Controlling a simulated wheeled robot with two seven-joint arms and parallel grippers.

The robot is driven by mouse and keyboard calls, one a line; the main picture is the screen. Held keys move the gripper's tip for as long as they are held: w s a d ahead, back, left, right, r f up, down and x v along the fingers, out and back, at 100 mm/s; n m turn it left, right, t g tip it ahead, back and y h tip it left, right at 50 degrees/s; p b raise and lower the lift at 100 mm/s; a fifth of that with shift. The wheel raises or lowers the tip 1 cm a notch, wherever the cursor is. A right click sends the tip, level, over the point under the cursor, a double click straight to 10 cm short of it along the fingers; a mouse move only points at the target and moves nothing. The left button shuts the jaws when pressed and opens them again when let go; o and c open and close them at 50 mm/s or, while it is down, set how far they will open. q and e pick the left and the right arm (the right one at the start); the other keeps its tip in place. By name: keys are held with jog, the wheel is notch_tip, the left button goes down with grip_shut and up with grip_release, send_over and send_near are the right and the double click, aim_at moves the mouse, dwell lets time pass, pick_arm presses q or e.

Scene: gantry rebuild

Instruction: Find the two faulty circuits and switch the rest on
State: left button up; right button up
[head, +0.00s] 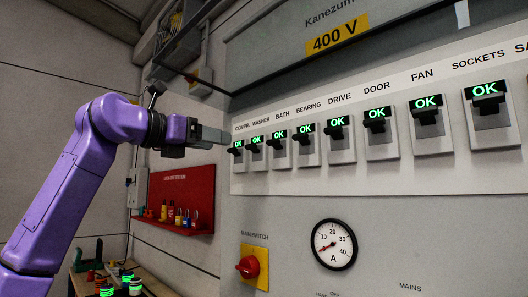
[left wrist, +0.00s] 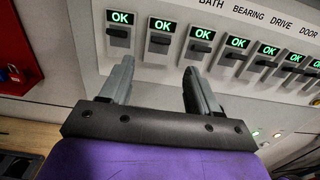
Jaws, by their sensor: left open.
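A row of breakers runs along a white strip on the grey cabinet. The labels read COMPR., WASHER (head: 258,157), BATH (head: 279,156), BEARING (head: 308,158), DRIVE (head: 341,149), DOOR (head: 381,146), FAN (head: 430,138) and SOCKETS (head: 492,130), with one more label cut off at right. Every display in view glows green OK above a black lever. My left gripper (head: 222,137) is by the row's left end, at the COMPR. breaker (head: 236,160). In the left wrist view its fingers (left wrist: 159,66) are apart, empty, below the leftmost breakers. My right gripper is out of view.
Below the row are a red main switch (head: 248,267) on a yellow plate and a round ammeter (head: 334,258), its needle at the low end. A red lockout board (head: 180,190) with padlocks hangs at left. A bench with green-lit items (head: 128,278) stands lower left.

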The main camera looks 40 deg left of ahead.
aim_at(249, 146)
pick_arm(q)
jog(key=w+p, duration=0.1)
jog(key=w, duration=0.2)
jog(key=w+p, duration=0.1)
jog(key=w, duration=0.2)
jog(key=w+d+p, duration=0.1)
jog(key=w+p, duration=0.1)
jog(key=w, duration=0.2)
jog(key=shift+r, duration=0.2)
jog(key=shift+c, duration=0.3)
jog(key=shift+w+f, duration=0.1)
jog(key=c, duration=1)
